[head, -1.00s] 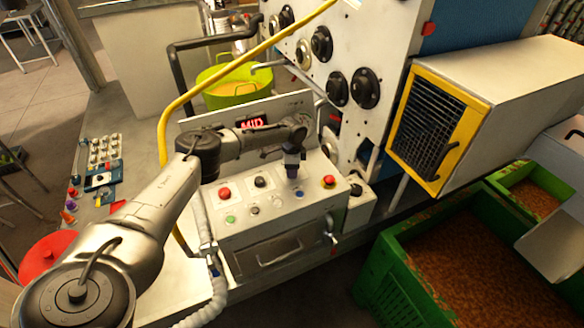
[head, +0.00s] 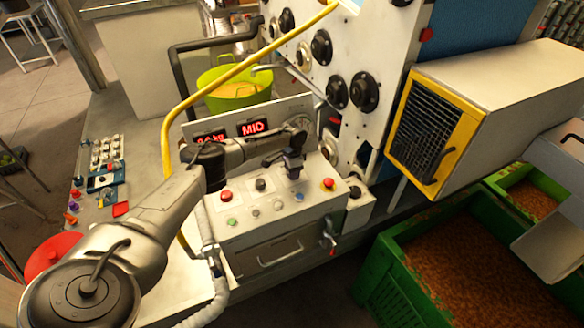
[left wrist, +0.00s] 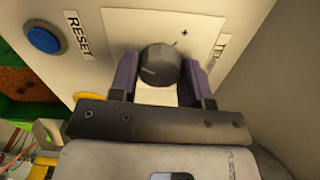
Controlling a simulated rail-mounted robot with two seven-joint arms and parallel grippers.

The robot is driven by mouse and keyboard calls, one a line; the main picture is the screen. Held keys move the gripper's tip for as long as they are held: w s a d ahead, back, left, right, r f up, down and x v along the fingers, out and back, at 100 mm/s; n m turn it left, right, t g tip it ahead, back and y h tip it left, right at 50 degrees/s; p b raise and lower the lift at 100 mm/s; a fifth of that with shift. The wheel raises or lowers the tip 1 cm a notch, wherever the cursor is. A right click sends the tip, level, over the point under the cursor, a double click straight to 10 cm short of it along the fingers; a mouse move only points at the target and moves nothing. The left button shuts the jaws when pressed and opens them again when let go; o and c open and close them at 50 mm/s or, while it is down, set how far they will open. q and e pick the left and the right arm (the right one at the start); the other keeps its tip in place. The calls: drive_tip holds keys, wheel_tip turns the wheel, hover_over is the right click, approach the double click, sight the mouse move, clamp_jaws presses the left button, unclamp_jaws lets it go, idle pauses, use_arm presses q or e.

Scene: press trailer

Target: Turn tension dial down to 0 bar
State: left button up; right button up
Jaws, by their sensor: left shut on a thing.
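The tension dial is a dark round knob (left wrist: 158,66) on the pale panel in the left wrist view, with a small mark on the panel at its upper right. A partly hidden label starting with T is beside it. My left gripper (left wrist: 160,72) has its two purple-grey fingers shut on the knob, one on each side. In the head view my left gripper (head: 291,168) points down at the right part of the control box (head: 270,218) and hides the dial there. The gauge (head: 300,118) behind is partly covered by my arm, and its reading is unclear. My right gripper is not in view.
A blue RESET button (left wrist: 43,38) is close to the dial. A red stop button (head: 328,184) is right of my gripper. A red MID display (head: 252,128) stands behind my arm. A yellow rail (head: 180,103) rises behind the control box.

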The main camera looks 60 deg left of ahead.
use_arm(q)
drive_tip(key=n+p, duration=0.3)
drive_tip(key=n, duration=0.2)
drive_tip(key=shift+d+r+n, duration=0.1)
drive_tip(key=shift+r+n, duration=0.05)
drive_tip(key=shift+n, duration=0.25)
drive_tip(key=n+p, duration=0.2)
drive_tip(key=n, duration=0.3)
drive_tip(key=shift+p, duration=0.3)
drive_tip(key=n+p, duration=0.1)
drive_tip(key=n, duration=0.4)
drive_tip(key=shift+n, duration=0.4)
drive_tip(key=n+p, duration=0.1)
drive_tip(key=n, duration=0.4)
drive_tip(key=shift+n, duration=0.4)
drive_tip(key=o, duration=0.9)
